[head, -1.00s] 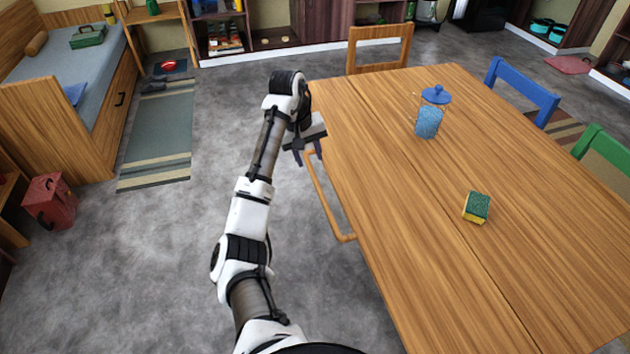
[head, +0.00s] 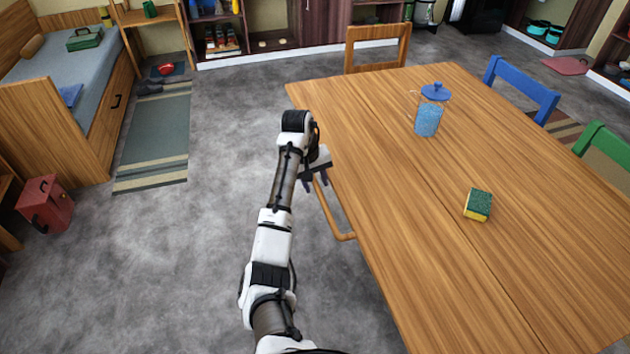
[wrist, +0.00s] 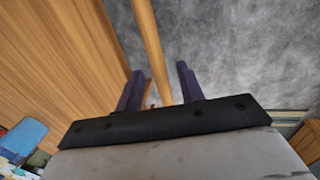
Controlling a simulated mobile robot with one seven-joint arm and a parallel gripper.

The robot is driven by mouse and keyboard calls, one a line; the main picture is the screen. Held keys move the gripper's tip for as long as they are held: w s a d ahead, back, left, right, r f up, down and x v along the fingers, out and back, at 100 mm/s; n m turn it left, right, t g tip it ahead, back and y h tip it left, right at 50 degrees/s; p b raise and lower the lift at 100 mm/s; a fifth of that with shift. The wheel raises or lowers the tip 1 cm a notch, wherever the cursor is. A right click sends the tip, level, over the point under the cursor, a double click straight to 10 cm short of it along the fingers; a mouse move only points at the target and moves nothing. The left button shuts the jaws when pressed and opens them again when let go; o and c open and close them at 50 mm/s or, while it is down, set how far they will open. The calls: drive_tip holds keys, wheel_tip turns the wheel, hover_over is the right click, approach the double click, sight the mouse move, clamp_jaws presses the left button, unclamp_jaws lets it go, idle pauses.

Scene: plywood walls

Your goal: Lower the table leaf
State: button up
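The wooden table (head: 400,170) stands at the right in the head view, its leaf raised level with the top and a seam running along its length. A wooden bar handle (head: 333,212) sticks out from the leaf's left edge. My gripper (head: 318,180) is at the far part of this handle, beside the table edge. In the wrist view, the two purple fingers (wrist: 158,88) stand apart, with the bar (wrist: 152,50) running between them. A gap shows between the bar and the right finger. The left finger looks close to the bar; contact is not clear.
A jug with a blue lid (head: 428,118) and a sponge (head: 478,204) stand on the tabletop. Wooden (head: 378,46), blue (head: 522,88) and green (head: 603,146) chairs surround it. Grey floor left of the table is free; a red box (head: 45,204) stands far left.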

clamp_jaws()
drive_tip(key=shift+f, duration=0.6)
drive_tip(key=w+d+f+t+h+b, duration=0.1)
drive_tip(key=d+f+h+b, duration=0.25)
drive_tip(key=f+b, duration=0.65)
drive_tip(key=w+d+f+t+h+b, duration=0.1)
drive_tip(key=d+f+t+h+b, duration=0.3)
drive_tip(key=f, duration=0.9)
drive_tip(key=w+d+f+h+b, duration=0.2)
drive_tip(key=d+f+b, duration=0.1)
drive_tip(key=d+b, duration=0.3)
drive_tip(key=w+d+f+h+b, duration=0.2)
drive_tip(key=d+b, duration=0.4)
drive_tip(key=b, duration=0.5)
drive_tip(key=w+d+f+h+b, duration=0.2)
drive_tip(key=d+f+h+b, duration=0.2)
drive_tip(key=b, duration=0.5)
drive_tip(key=shift+w+d+f, duration=0.35)
drive_tip(key=shift+d, duration=1)
drive_tip(key=shift+d, duration=0.1)
